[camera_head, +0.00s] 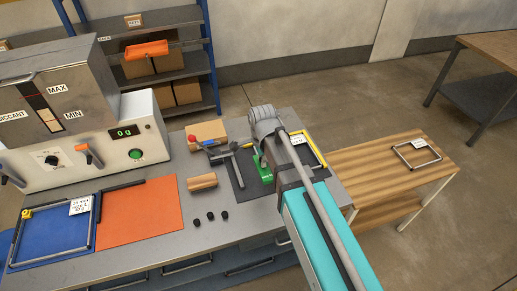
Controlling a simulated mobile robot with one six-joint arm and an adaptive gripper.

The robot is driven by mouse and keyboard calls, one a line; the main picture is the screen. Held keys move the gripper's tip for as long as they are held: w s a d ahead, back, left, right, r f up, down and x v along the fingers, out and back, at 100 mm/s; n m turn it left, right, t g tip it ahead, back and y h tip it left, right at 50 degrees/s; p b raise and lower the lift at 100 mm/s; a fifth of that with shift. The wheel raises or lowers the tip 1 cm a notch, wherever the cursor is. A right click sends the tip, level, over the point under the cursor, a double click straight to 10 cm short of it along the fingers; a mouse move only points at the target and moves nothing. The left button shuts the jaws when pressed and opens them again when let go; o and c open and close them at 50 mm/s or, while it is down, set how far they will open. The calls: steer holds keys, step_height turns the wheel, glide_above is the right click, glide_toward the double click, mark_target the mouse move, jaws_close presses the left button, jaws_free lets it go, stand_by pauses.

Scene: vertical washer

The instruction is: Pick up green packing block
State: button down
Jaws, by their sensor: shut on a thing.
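The green packing block (265,174) shows at the left side of my arm's end, over the dark mat (236,176) on the grey workbench. Part of it is hidden behind my arm and gripper. My gripper (259,158) is at the block and shut on it. The fingertips are small and partly covered, so I cannot tell whether the block touches the mat or hangs just above it.
An orange mat (140,212) and blue tray (52,236) lie further left. A wooden table (385,175) stands right.

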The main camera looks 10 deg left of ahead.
mark_target(264, 172)
steer(key=shift+s+d+r+p, duration=0.15)
steer(key=shift+s+d+r, duration=0.1)
steer(key=shift+s, duration=0.2)
steer(key=shift+s+d+r+p, duration=0.15)
steer(key=shift+s+d+r, duration=0.05)
steer(key=shift+s, duration=0.3)
steer(key=shift+s+d+r+p, duration=0.15)
steer(key=shift+s+d+r, duration=0.1)
steer(key=shift+s, duration=0.2)
